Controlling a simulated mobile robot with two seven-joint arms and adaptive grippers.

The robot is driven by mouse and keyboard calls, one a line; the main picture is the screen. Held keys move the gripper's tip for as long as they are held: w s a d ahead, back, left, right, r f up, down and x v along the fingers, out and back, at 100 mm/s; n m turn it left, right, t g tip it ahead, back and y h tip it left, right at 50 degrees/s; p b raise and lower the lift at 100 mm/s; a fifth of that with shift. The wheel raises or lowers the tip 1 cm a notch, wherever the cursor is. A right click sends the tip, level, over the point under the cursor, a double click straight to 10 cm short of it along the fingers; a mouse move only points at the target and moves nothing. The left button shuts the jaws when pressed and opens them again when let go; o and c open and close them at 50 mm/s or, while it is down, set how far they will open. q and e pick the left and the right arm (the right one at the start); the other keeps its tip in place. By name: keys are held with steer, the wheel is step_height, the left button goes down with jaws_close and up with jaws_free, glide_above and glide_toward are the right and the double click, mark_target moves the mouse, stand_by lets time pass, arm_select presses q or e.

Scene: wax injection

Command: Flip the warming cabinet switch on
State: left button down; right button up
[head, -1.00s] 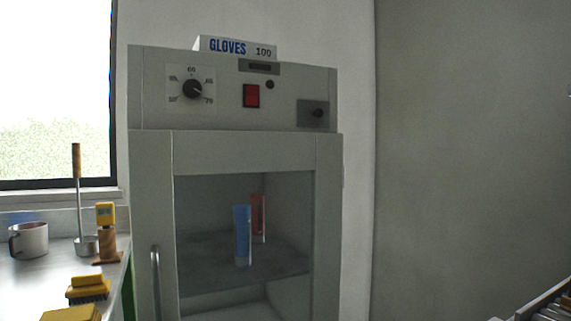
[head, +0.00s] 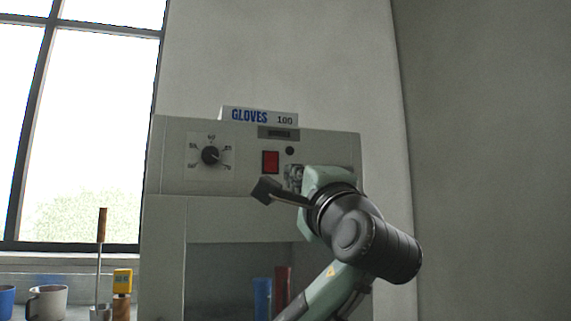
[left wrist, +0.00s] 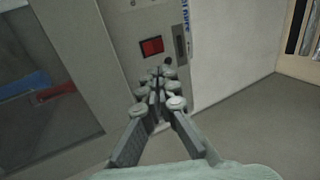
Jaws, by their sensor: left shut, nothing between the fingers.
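The warming cabinet (head: 165,225) is a grey box with a control panel on its upper front. Its red rocker switch (head: 271,161) sits mid-panel; it also shows in the left wrist view (left wrist: 151,46). Whether it is on or off I cannot tell. My left gripper (head: 264,190) is shut and empty, in front of the panel just below the switch. In the left wrist view its closed fingertips (left wrist: 159,80) point toward the panel near the switch; I cannot tell whether they touch it. My right gripper is not in view.
A dial (head: 210,155) is left of the switch. A glove box (head: 258,116) lies on top of the cabinet. A blue tube (head: 262,297) and a red tube (head: 282,285) stand inside. Mugs (head: 47,302) and a ladle (head: 101,260) are at left.

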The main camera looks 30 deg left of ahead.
arm_select(q)
steer(key=shift+a, duration=0.1)
steer(key=p, duration=0.1)
glide_toward(271, 154)
steer(key=p+x, duration=0.1)
steer(key=x, duration=0.4)
steer(key=shift+w+a, duration=0.25)
steer(key=shift+a, duration=0.05)
steer(key=shift+w+a+r, duration=0.2)
steer(key=shift+w+a, duration=0.15)
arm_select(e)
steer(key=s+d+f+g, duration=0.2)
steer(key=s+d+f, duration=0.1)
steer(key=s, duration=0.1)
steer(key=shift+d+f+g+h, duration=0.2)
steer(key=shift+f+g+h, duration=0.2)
arm_select(q)
steer(key=shift+w+a+r+p, duration=0.15)
steer(key=shift+r+p, duration=0.1)
steer(key=shift+p, duration=0.05)
steer(key=shift+a+r, duration=0.1)
steer(key=shift+r, duration=0.05)
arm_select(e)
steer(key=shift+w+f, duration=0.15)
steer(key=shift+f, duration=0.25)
